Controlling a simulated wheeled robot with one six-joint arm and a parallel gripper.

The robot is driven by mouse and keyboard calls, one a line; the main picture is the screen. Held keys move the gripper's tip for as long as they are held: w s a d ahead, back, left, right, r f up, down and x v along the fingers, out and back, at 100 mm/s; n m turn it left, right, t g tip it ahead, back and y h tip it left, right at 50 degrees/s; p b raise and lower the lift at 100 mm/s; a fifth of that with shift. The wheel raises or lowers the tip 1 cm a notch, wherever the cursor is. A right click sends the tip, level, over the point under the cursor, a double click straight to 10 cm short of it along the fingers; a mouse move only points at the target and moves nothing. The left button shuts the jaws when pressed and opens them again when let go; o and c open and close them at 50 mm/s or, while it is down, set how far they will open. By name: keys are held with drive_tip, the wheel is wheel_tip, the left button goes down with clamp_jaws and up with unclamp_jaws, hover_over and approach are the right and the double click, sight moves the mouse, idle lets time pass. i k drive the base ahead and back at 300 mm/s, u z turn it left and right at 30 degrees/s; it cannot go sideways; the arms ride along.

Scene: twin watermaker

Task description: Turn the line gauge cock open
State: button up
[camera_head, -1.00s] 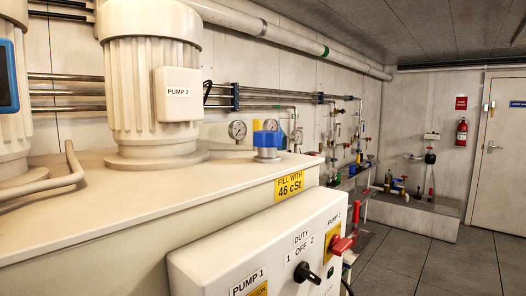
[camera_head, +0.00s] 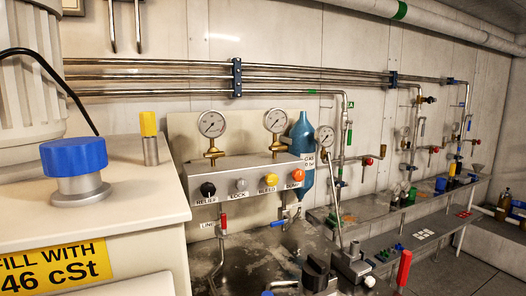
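A panel box (camera_head: 245,176) on the wall has two round gauges above it, a left gauge (camera_head: 212,124) and a right gauge (camera_head: 275,121), each on a brass fitting. Below its left end is a label that reads LINE (camera_head: 207,225). Beside that label is a small red-handled valve (camera_head: 223,220) with its handle upright. I take this to be the line gauge cock, but the label is small. A third gauge (camera_head: 324,137) stands right of the blue bottle. My gripper is not in view.
The cream tank top (camera_head: 110,215) with a blue cap (camera_head: 75,165) fills the left. A blue bottle (camera_head: 302,135) stands behind the panel's right end. A red upright lever (camera_head: 404,268) and black-topped fittings (camera_head: 317,272) stand in front, at lower right. Open floor (camera_head: 455,275) shows at right.

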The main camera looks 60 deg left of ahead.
sight(213, 153)
drive_tip(key=i, duration=1.1)
drive_tip(key=u, duration=1)
drive_tip(key=k, duration=0.9)
drive_tip(key=u, duration=1.5)
drive_tip(key=i, duration=0.85)
drive_tip(key=u, duration=0.05)
